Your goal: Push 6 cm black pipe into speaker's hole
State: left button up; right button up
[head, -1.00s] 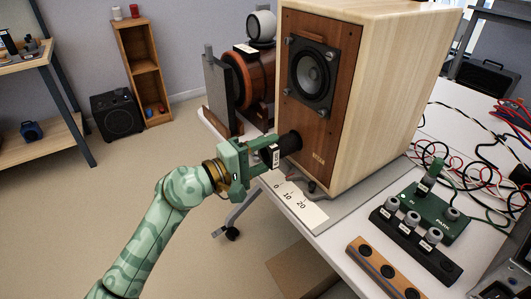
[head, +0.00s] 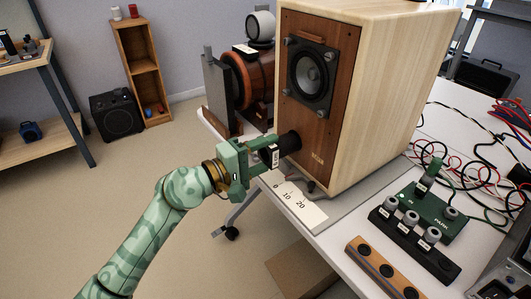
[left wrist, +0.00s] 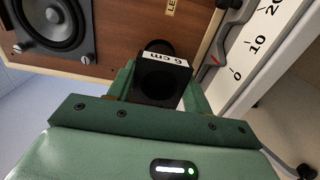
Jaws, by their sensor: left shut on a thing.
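The wooden speaker (head: 318,130) stands on the table with its brown front facing left, a driver (head: 310,74) in the upper part. My left gripper (head: 273,153) is shut on the black pipe (head: 289,143), low in front of the speaker. The pipe's far end meets the front panel where the hole would be; the hole itself is hidden, and I cannot tell how deep the pipe sits. In the left wrist view, the pipe (left wrist: 160,82) carries a white "6 cm" label and lies between the green fingers. My right gripper is not in view.
A white ruler card (head: 294,200) lies at the table edge below the speaker. A green board (head: 433,216), a black holder with several knobs (head: 414,240) and a wooden block with holes (head: 382,270) stand to the right. A brown drum-like device (head: 247,80) is behind.

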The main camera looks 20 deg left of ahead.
aim_at(285, 145)
pick_arm(q)
jog(key=shift+x, duration=2.55)
dwell(0.9)
dwell(0.4)
dwell(0.3)
jog(key=o, duration=1)
jog(key=shift+o, duration=0.9)
jog(key=shift+r, duration=0.2)
jog(key=shift+f, duration=0.15)
